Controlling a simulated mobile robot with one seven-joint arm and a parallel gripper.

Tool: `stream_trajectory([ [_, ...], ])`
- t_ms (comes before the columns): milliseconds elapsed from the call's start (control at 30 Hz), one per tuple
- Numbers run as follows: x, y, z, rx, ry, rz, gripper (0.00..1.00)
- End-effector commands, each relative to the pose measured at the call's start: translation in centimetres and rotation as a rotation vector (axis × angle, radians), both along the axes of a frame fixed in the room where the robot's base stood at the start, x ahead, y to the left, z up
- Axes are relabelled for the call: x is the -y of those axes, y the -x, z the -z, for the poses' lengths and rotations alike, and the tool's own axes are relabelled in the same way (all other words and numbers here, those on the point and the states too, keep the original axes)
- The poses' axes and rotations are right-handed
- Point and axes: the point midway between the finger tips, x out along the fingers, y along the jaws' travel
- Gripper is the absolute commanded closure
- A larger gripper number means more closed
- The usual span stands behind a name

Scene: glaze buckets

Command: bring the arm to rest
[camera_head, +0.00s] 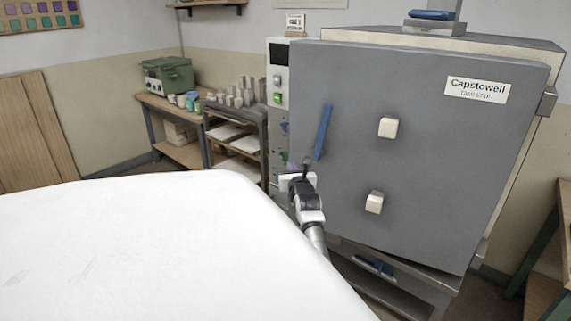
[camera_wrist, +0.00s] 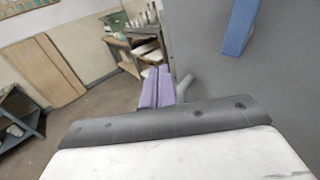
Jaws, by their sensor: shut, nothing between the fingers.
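My gripper (camera_head: 293,168) is near the middle of the head view, at the end of my raised arm. It is in front of the left edge of a large grey kiln door (camera_head: 430,150), a little below and left of the door's blue handle (camera_head: 323,132). In the wrist view the purple fingers (camera_wrist: 157,88) lie together with nothing between them. The blue handle also shows at the top right of that view (camera_wrist: 240,28), apart from the fingers. I cannot tell how much space lies between my gripper and the door.
A control panel (camera_head: 278,95) stands left of the door. Behind are a dark shelf rack (camera_head: 235,128) with grey pieces on top and a wooden bench (camera_head: 170,108) with a green box (camera_head: 167,76). A table edge (camera_head: 555,245) is at far right. Open floor shows left in the wrist view.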

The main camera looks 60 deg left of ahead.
Motion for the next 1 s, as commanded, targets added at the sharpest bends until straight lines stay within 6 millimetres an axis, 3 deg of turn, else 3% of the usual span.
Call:
stream_trajectory([
  [267,1.7,2.8,0.0,-0.001,-0.001,-0.002,1.0],
  [767,2.5,3.4,-0.2,-0.007,-0.009,-0.003,1.0],
  [867,3.1,3.8,-1.7,-0.059,-0.071,-0.031,1.0],
  [1000,5.2,5.4,-6.2,-0.219,-0.245,-0.131,1.0],
])
